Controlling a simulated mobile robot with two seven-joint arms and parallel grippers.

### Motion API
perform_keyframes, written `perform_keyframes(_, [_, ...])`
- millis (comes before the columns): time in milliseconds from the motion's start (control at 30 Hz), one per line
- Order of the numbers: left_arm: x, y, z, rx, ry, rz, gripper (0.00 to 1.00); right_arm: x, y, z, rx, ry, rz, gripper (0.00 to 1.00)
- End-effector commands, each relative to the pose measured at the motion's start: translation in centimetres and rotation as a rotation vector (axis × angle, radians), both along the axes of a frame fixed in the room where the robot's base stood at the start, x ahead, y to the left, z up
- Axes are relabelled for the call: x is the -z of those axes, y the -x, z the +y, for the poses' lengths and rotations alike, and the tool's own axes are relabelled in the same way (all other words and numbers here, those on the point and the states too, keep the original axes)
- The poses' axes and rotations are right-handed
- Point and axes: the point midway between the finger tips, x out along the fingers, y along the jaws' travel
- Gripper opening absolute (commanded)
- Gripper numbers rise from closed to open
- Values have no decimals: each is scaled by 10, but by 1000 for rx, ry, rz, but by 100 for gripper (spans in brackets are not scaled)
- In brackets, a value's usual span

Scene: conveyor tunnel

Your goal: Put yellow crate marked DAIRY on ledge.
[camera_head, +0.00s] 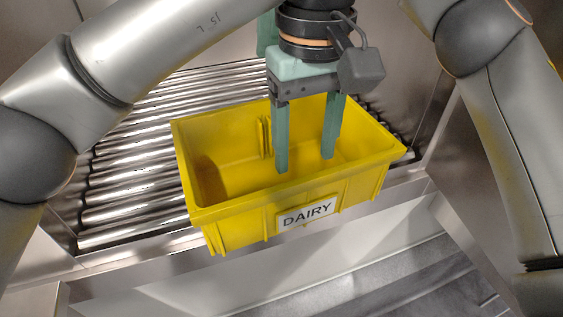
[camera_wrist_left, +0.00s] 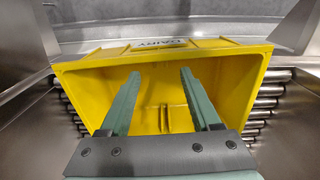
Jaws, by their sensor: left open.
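The yellow crate (camera_head: 238,228) marked DAIRY stands upright on the roller conveyor, its label (camera_head: 307,214) on the front wall. It looks empty, and its near wall hides part of the conveyor's front edge. In the left wrist view the crate (camera_wrist_left: 233,90) fills the middle, label at the top. My left gripper (camera_head: 305,164) points down over the crate, its two green fingers apart with nothing between them. The fingers also show in the left wrist view (camera_wrist_left: 160,75) in front of the crate's opening. My right gripper is out of view. I cannot tell which surface is the ledge.
Shiny metal rollers (camera_head: 140,162) run back behind and left of the crate. Metal side walls (camera_head: 440,115) close in on both sides. A metal front edge (camera_head: 140,263) borders the rollers, with grey surfaces (camera_head: 390,285) below it. My arm links pass at both sides.

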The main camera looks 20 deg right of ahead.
Motion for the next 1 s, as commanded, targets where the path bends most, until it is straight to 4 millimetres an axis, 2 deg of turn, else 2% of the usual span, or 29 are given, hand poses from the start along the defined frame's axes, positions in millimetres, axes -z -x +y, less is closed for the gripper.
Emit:
perform_keyframes(100, [21,1,0,2,0,5,64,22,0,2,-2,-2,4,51])
perform_keyframes(300, [53,0,0,0,1,3,64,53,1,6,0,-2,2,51])
perform_keyframes(500, [76,0,0,0,1,2,64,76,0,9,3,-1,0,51])
perform_keyframes(667, [84,0,0,-1,1,0,64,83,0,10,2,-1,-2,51])
perform_keyframes(933, [85,0,0,-1,1,0,64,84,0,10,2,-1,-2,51])
perform_keyframes(1000, [85,0,0,-1,1,0,58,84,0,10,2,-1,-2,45])
